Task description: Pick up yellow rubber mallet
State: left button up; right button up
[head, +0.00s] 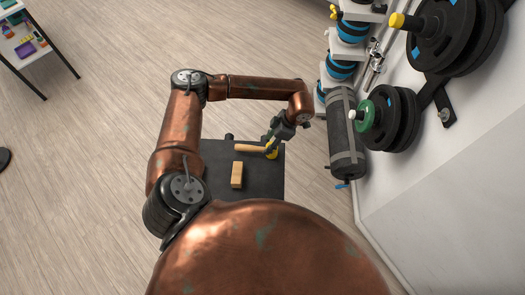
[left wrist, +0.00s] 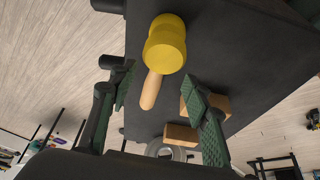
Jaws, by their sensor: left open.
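The yellow rubber mallet lies on a dark grey surface (head: 215,187). In the head view its yellow head (head: 272,154) is partly hidden by my left gripper (head: 272,138), and its wooden handle (head: 248,148) points left. In the left wrist view, the mallet's head (left wrist: 166,45) is beyond the fingertips, and its handle (left wrist: 151,91) points back between the fingers. My left gripper (left wrist: 156,85) is open and empty, with a finger to each side of the handle. I cannot tell whether either finger touches the mallet. My right gripper is not in view.
A wooden block (head: 237,175) sits on the dark surface near the mallet; wooden pieces show beside the right finger (left wrist: 182,134). A wall rack with weight plates (head: 400,118) and a dark padded cylinder (head: 345,135) stand at right. A shelf (head: 28,52) is at upper left.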

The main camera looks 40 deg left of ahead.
aim_at(264, 148)
pick_arm(q)
jog(key=shift+x, duration=0.95)
jog(key=shift+s+a+f+p, duration=0.2)
jog(key=shift+a+f+p, duration=0.1)
jog(key=shift+f+p, duration=0.15)
jog(key=p+x, duration=0.1)
jog(key=x, duration=0.3)
jog(key=shift+f, duration=0.15)
pick_arm(e)
jog(key=shift+s+d+r, duration=0.1)
jog(key=shift+s+r, duration=0.4)
jog(key=shift+r, duration=0.4)
pick_arm(q)
jog(key=shift+c, duration=0.6)
jog(key=shift+w, duration=0.1)
grip_shut()
